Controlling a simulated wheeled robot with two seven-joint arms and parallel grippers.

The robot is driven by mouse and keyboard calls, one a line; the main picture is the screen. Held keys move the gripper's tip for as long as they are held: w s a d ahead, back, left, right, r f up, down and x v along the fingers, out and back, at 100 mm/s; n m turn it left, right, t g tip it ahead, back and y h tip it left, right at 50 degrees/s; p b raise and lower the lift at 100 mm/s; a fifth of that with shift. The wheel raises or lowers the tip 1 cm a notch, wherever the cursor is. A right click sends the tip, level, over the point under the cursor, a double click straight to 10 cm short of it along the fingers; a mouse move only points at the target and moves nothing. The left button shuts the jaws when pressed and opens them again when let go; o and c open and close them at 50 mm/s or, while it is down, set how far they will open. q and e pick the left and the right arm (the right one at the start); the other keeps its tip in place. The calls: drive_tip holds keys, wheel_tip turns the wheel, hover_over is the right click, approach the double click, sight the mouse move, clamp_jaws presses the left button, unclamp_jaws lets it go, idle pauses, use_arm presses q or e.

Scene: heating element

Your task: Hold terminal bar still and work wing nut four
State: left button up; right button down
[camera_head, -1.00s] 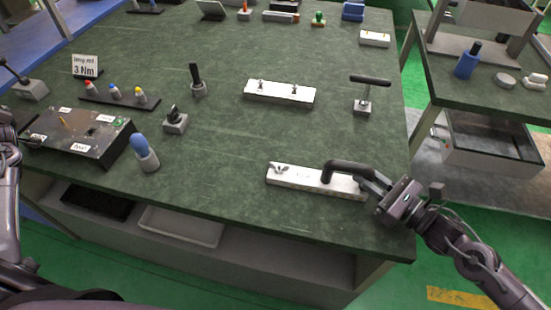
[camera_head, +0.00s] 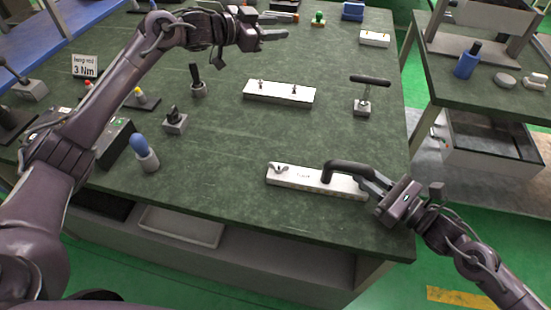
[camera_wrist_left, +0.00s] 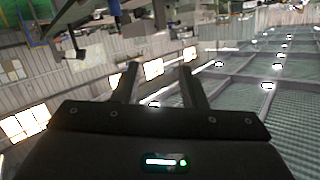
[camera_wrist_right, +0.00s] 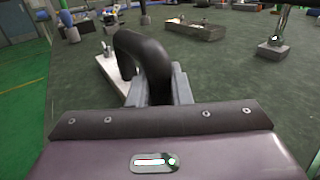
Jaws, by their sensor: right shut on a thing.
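A white terminal bar (camera_head: 312,182) with a black arched handle (camera_head: 349,168) lies near the front right of the table. A wing nut (camera_head: 279,168) sits at its left end. My right gripper (camera_head: 378,187) is shut on the handle at the bar's right end; the handle also shows between the fingers in the right wrist view (camera_wrist_right: 146,60). My left gripper (camera_head: 275,34) is raised over the back of the table, apart from both bars. Its fingers stand apart with nothing between them in the left wrist view (camera_wrist_left: 160,85).
A black T-handled tool (camera_head: 368,90) stands in a block at right. The table between the bars is clear.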

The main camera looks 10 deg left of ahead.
use_arm(q)
drive_tip(key=s+d+f+m+g, duration=0.1)
drive_tip(key=s+d+m+g, duration=0.4)
drive_tip(key=d, duration=0.3)
drive_tip(key=m+g+y, duration=0.6)
drive_tip(key=g, duration=0.2)
approach(278, 168)
drive_tip(key=x, duration=0.7)
drive_tip(key=shift+d+f, duration=0.2)
drive_tip(key=shift+f, duration=0.1)
